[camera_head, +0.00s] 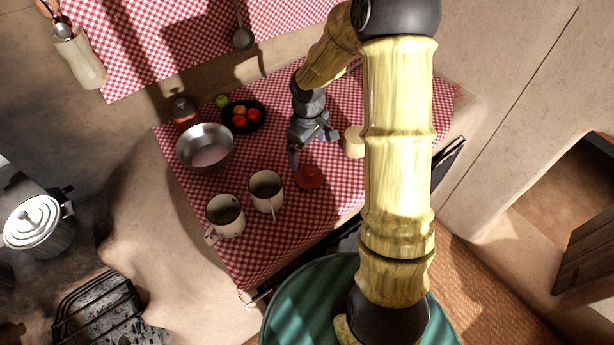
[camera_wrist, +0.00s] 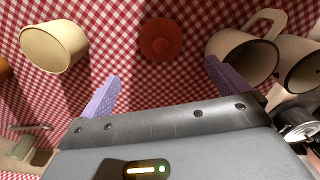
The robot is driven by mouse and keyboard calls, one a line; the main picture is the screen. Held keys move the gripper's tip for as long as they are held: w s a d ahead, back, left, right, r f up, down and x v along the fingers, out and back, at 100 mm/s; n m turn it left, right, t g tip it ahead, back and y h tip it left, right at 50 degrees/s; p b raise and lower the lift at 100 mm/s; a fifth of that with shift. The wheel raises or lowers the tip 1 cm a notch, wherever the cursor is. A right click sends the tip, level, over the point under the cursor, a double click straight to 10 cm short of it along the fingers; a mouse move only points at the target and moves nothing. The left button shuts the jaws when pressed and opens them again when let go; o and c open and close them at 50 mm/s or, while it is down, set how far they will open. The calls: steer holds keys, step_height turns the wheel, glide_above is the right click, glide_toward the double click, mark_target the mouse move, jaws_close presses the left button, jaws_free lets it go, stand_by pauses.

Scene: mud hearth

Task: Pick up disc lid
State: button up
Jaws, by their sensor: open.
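The disc lid (camera_head: 309,178) is a flat red round piece with a small raised middle. It lies on the red-and-white checked cloth, near the cloth's front edge. In the wrist view the lid (camera_wrist: 160,38) is at the top centre, beyond the fingertips and roughly midway between them. My gripper (camera_head: 312,147) is over the cloth, just behind the lid in the head view, and apart from it. Its two purple fingers are spread in the wrist view (camera_wrist: 161,76), with nothing between them.
Two pale mugs (camera_head: 226,215) (camera_head: 266,190) stand left of the lid. A cream cylinder (camera_head: 354,142) stands on the right. A metal bowl (camera_head: 204,148) and a dark plate (camera_head: 257,113) of fruit are farther back. Bare cloth surrounds the lid.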

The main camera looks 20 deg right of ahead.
glide_above(309, 171)
steer(key=f, duration=0.4)
steer(key=shift+w+d+f, duration=0.15)
steer(key=shift+w+f, duration=0.05)
steer(key=shift+f, duration=0.35)
steer(key=f, duration=0.4)
steer(key=shift+s+a+p, duration=0.25)
steer(key=shift+p, duration=0.15)
steer(key=shift+f, duration=0.6)
steer(key=c, duration=1)
